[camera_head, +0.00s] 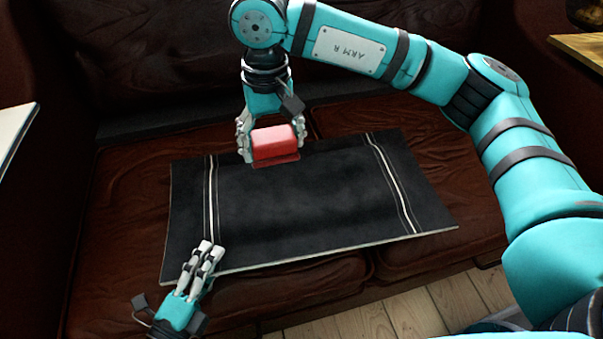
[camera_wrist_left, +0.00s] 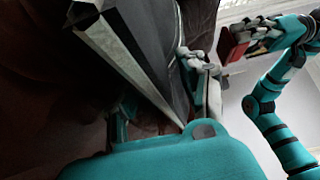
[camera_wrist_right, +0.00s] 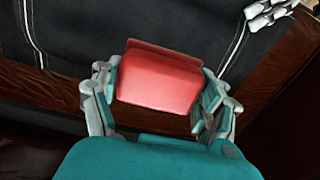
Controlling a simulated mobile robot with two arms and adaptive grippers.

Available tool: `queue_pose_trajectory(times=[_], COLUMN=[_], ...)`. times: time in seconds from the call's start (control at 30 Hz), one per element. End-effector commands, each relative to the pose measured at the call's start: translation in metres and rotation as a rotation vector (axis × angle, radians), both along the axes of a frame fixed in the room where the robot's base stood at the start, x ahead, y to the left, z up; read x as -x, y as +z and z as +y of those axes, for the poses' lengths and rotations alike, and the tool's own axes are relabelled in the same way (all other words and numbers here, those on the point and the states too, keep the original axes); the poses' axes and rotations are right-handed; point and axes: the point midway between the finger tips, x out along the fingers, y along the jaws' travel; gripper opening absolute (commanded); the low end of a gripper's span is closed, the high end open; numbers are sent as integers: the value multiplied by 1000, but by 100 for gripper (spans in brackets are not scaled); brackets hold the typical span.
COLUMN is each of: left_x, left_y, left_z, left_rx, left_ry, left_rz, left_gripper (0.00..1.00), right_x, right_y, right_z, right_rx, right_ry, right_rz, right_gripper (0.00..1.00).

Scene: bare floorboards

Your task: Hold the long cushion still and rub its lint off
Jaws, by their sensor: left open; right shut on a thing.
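The long cushion (camera_head: 290,205) is black with pale stripes near both ends and lies flat on a brown leather sofa. My left gripper (camera_head: 208,256) is open at the cushion's near left corner, with its fingers over the edge in the head view. In the left wrist view the cushion's edge (camera_wrist_left: 125,55) runs toward that gripper; I cannot tell whether both fingers touch it. My right gripper (camera_head: 272,146) is shut on a red block-shaped lint tool (camera_wrist_right: 160,80) at the cushion's far edge, left of its middle. I cannot make out lint on the dark fabric.
The sofa seat (camera_head: 120,220) shows around the cushion, and the sofa back (camera_head: 150,60) rises behind it. A pale-topped surface (camera_head: 12,130) stands at the left edge. A wooden surface (camera_head: 582,48) is at the upper right. Floorboards (camera_head: 450,305) show in front.

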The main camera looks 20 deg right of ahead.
Motion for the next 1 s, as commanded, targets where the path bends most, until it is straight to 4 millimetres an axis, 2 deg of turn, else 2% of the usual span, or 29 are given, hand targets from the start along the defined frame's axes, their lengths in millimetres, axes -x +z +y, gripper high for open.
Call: queue_pose_trajectory(times=[0.17, 0.27, 0.5, 0.7, 1.0], left_x=[4, 15, 56, 84, 96], left_y=[0, -1, -1, -1, 0], left_z=[3, 11, 42, 62, 72], left_rx=[1, 2, 1, 0, 1], left_ry=[1, 2, 4, 1, 0], left_rz=[2, 7, 7, 5, -1], left_gripper=[41, 41, 41, 41, 41], right_x=[0, 0, 0, 0, 0], right_y=[0, 0, 0, 0, 0], right_z=[0, 0, 0, 0, 0], right_rx=[0, 0, 0, 0, 0], right_ry=[0, 0, 0, 0, 0], right_rz=[0, 0, 0, 0, 0], right_gripper=[45, 45, 45, 45, 45])
